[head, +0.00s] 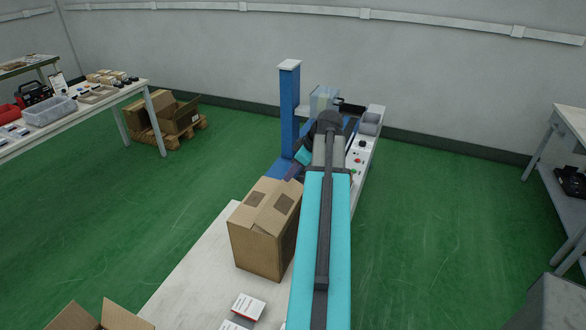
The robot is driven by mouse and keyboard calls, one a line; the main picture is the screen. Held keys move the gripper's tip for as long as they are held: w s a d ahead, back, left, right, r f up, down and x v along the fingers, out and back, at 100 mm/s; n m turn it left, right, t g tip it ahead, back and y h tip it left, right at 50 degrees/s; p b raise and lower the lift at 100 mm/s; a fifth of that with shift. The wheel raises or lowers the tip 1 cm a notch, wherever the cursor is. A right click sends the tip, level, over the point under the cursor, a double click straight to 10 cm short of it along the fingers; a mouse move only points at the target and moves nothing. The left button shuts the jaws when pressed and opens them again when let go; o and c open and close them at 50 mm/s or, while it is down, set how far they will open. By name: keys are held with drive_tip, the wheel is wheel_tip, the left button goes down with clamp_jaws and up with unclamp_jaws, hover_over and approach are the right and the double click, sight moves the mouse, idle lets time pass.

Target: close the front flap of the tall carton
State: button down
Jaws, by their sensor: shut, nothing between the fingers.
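A brown carton (262,243) stands upright on the white table, left of my turquoise arm. Its top flaps (268,205) look folded down, with a seam between them and a dark patch on each. My arm hides part of its right side. I cannot tell from this view whether every flap lies fully flat. My gripper (292,175) is small and dark behind the carton's far top edge, partly covered by the arm. It is shut and empty; its fingertips are hard to make out, and I cannot tell whether they touch the carton.
An open carton (98,318) shows at the bottom left edge. White boxes (248,306) lie on the table (190,280) in front of the tall carton. A blue post (289,110) and a machine with buttons (362,160) stand beyond.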

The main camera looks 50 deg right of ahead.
sight(274, 195)
drive_tip(key=shift+p+x, duration=1.6)
drive_tip(key=shift+x, duration=3.2)
drive_tip(key=shift+d, duration=0.15)
